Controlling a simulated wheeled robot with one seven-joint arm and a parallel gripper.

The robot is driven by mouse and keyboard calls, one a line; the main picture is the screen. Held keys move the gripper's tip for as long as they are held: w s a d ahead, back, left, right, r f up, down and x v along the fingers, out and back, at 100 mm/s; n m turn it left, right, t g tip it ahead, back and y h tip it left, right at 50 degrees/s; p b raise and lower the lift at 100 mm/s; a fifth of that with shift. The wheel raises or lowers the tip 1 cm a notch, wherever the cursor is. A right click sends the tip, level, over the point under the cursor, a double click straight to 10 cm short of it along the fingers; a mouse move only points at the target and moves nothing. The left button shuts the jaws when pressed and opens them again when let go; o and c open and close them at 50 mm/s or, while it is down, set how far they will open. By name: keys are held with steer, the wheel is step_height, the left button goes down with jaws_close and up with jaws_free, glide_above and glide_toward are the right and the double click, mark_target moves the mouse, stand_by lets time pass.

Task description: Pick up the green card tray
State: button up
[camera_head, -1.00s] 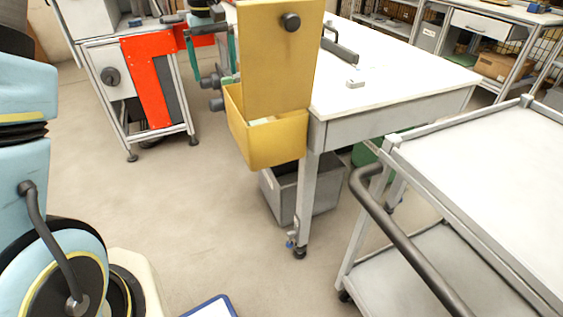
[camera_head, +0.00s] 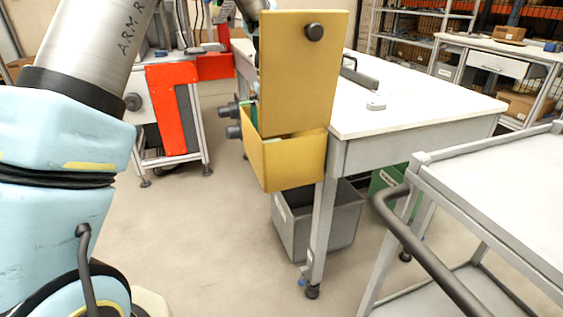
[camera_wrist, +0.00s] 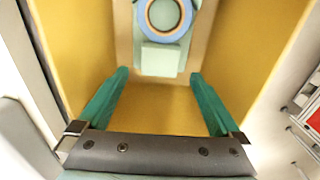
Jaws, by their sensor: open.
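A pale green piece (camera_wrist: 160,58), which looks like the green card tray, shows in the wrist view inside the yellow bin, with a blue and orange ring (camera_wrist: 165,14) on it. Its far end is cut off by the frame. My gripper (camera_wrist: 159,76) is open, its two teal fingers pointing towards the piece, one to each side. I see a gap on both sides and no contact. In the head view the yellow bin (camera_head: 290,163) hangs at the table corner, and its tall back panel hides most of my gripper.
The white-topped table (camera_head: 420,100) stands behind the bin, with a grey bin (camera_head: 335,225) and a green bin (camera_head: 383,182) below. A trolley (camera_head: 490,185) with a dark handle stands at right. A red-panelled stand (camera_head: 172,110) is at back left. The floor between is clear.

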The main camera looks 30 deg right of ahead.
mark_target(273, 140)
steer(key=f, duration=0.3)
steer(key=shift+s+f, duration=0.3)
steer(key=shift+f, duration=0.1)
jaws_close()
stand_by(0.5)
